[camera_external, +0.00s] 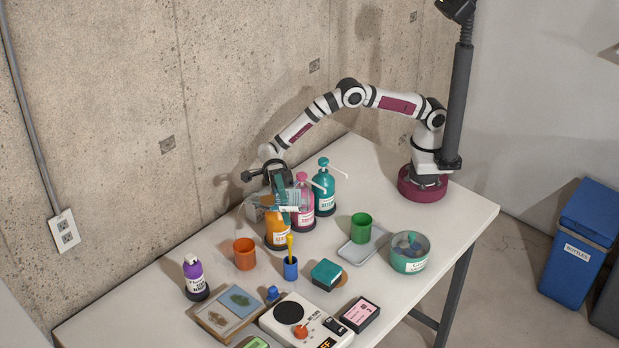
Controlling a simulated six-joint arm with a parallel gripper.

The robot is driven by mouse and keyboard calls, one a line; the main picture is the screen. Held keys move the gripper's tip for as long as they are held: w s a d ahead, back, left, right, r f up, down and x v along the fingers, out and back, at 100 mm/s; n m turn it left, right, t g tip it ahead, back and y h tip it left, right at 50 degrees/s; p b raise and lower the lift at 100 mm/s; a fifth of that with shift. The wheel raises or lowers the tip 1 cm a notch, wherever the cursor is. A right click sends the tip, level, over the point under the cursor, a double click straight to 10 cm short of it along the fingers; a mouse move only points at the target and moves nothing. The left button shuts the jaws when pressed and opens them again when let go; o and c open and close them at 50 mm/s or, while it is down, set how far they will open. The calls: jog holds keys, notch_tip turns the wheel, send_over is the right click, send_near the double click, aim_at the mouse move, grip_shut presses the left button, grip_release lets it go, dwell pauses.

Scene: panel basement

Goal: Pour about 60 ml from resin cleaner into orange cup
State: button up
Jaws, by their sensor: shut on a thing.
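My gripper (272,178) is at the back left of the table, above the row of pump bottles, and is shut on a see-through bottle (262,204) with teal and brownish parts. The orange cup (244,254) stands upright on the table, below and a little left of the held bottle. Its inside is hard to see. No stream of liquid is visible.
Orange (277,236), pink (303,209) and teal (325,198) pump bottles stand close beside my gripper. A purple bottle (195,280), a blue holder (290,271), a green cup (361,227), a teal bowl (410,262) and a white device (310,323) stand around. The table's right end is clear.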

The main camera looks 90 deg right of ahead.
aim_at(302, 209)
jog(key=shift+s, duration=0.1)
jog(key=shift+s, duration=1)
jog(key=shift+s+a+m, duration=0.25)
jog(key=shift+s+m, duration=0.05)
jog(key=shift+s, duration=0.4)
jog(key=shift+p, duration=0.45)
dwell(0.3)
jog(key=shift+s+n, duration=0.45)
jog(key=shift+n, duration=0.25)
jog(key=shift+s+f+n+h, duration=0.1)
jog(key=shift+f+n+h, duration=0.3)
jog(key=shift+f+n, duration=0.6)
jog(key=shift+s+n+t+h, duration=0.2)
jog(key=shift+n+t+h, duration=0.1)
jog(key=shift+n, duration=0.4)
